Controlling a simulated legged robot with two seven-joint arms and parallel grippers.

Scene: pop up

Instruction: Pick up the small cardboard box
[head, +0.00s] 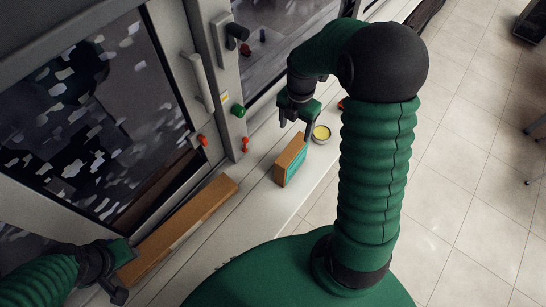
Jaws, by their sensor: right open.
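The small cardboard box (285,161) stands on the pale ledge, brown on top and left with a teal panel on its right face. My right gripper (295,132) is just above and behind the box in the picture, pointing down. Its jaws are open and empty, and it looks apart from the box, though the exact gap is hard to judge. My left gripper (121,272) is at the lower left, by the near end of a long cardboard box (190,220). Its fingers are too small and dark to read.
A small round tin (321,134) with a yellow top sits on the ledge behind the small box. Red knobs (245,144) and a green knob (238,110) are on or near the window frame at left. Tiled floor (470,170) lies open to the right.

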